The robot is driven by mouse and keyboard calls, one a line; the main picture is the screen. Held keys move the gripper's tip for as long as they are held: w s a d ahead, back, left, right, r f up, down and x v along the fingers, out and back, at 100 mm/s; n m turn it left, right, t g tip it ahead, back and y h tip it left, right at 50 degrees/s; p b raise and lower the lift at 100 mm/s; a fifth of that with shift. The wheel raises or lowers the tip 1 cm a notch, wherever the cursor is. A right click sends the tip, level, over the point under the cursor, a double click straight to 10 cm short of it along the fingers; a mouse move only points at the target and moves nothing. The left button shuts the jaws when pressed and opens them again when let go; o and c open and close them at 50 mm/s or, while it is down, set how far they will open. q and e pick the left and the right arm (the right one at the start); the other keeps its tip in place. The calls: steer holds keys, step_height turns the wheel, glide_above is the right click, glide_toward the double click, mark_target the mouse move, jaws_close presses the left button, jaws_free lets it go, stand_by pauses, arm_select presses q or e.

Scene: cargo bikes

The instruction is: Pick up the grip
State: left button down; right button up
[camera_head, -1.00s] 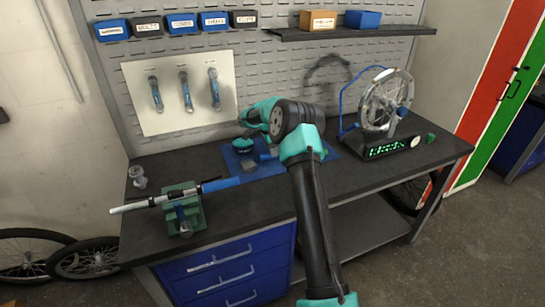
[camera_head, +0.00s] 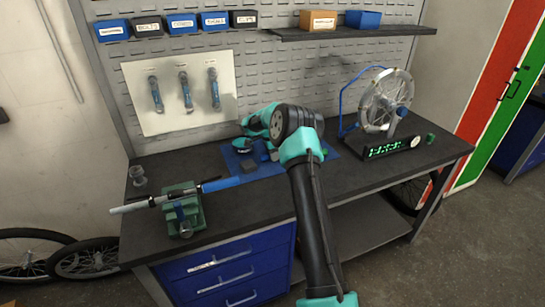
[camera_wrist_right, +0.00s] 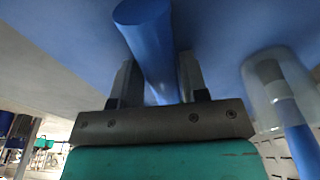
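A blue cylindrical grip (camera_wrist_right: 148,40) lies between the two fingers of my right gripper (camera_wrist_right: 160,78) in the right wrist view. Both fingers are close along its sides; I cannot tell whether they press on it. In the head view the right gripper (camera_head: 245,145) is low over the blue mat (camera_head: 232,163), partly hidden behind my own arm. The handlebar tube (camera_head: 160,201) sits in a green clamp (camera_head: 182,214) at the left of the bench, with a blue sleeve on its right end. My left gripper is not in view.
A wheel on a truing stand (camera_head: 388,102) is at the right of the bench. A clear cup (camera_head: 137,176) stands at the left. A tool panel (camera_head: 170,108) hangs behind. A clear, rounded object (camera_wrist_right: 277,88) is beside the gripper in the wrist view. The bench front is free.

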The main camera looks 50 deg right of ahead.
steer(key=c, duration=0.7)
steer(key=shift+r, duration=0.15)
step_height(320, 180, up, 10)
steer(key=shift+f, duration=0.1)
stand_by(0.6)
